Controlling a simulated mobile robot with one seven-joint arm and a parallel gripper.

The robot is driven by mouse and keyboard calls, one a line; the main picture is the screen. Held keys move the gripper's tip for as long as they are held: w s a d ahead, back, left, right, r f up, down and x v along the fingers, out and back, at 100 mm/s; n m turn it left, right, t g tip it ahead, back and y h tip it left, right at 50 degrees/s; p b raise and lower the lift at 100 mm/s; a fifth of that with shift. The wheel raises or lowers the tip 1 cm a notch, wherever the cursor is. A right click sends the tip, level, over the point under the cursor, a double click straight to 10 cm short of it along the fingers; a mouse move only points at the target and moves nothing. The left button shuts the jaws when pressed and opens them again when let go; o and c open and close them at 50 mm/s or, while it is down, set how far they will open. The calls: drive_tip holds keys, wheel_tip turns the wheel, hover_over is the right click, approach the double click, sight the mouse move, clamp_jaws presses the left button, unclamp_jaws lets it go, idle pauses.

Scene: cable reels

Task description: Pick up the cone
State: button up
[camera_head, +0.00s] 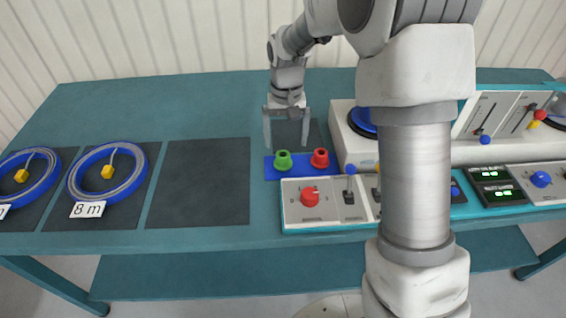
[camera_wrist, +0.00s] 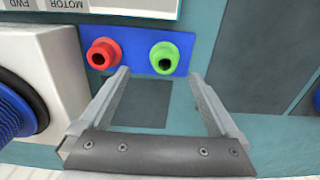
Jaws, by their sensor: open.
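A green hollow fitting (camera_head: 284,160) and a red hollow fitting (camera_head: 320,158) stand on a blue plate (camera_head: 300,173) at the table's middle. Both have a wide base and a narrower open top; nothing else clearly looks like a cone. The wrist view shows the red fitting (camera_wrist: 103,53) at left and the green fitting (camera_wrist: 164,57) at right, on the blue plate (camera_wrist: 133,41). My gripper (camera_head: 286,146) is open and empty, pointing down just behind the plate. In the wrist view my fingertips (camera_wrist: 159,75) are apart, close to the fittings, with neither clearly between them.
A control panel with a red knob (camera_head: 310,196) and levers stands in front and to the right. A white machine with a blue reel (camera_head: 362,122) is close right of my gripper. Blue cable reels (camera_head: 75,185) lie on dark mats at left; one mat (camera_head: 200,185) is empty.

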sight(283, 155)
drive_tip(key=shift+s+a+f+b, duration=0.1)
drive_tip(key=shift+f+b, duration=0.1)
drive_tip(key=shift+f, duration=0.85)
drive_tip(key=shift+w+a+f+b, duration=0.15)
drive_tip(key=shift+f+b, duration=0.1)
drive_tip(key=shift+f, duration=0.8)
drive_tip(key=shift+s+a+f+b, duration=0.1)
drive_tip(key=shift+s+f+b, duration=0.1)
drive_tip(key=shift+f, duration=0.85)
drive_tip(key=shift+c, duration=0.2)
drive_tip(key=c, duration=1.4)
